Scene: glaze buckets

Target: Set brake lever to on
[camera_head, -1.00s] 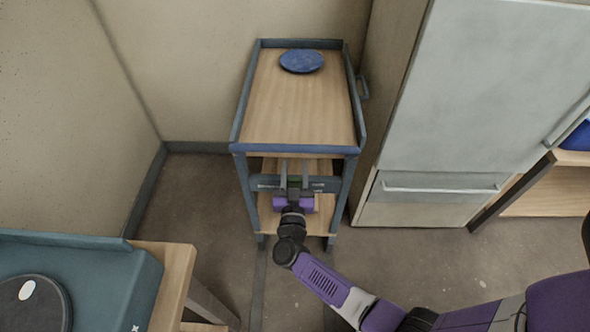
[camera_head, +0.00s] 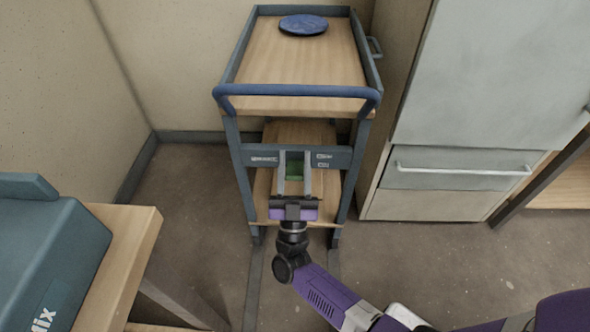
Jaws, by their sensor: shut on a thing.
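The cart has a grey crossbar panel (camera_head: 243,156) below its top, with small printed labels at left and right. My gripper (camera_head: 294,161) reaches up to the middle of this panel from the front. The fingers hide most of the lever and the middle of the panel. I cannot read the labels or tell the lever's exact setting.
The wooden cart top (camera_head: 290,68) has a blue push handle (camera_head: 297,90) above my gripper and holds a blue plate (camera_head: 303,25). A grey cabinet (camera_head: 470,100) stands close on the right. A table (camera_head: 140,225) with a teal box (camera_head: 45,250) is at lower left.

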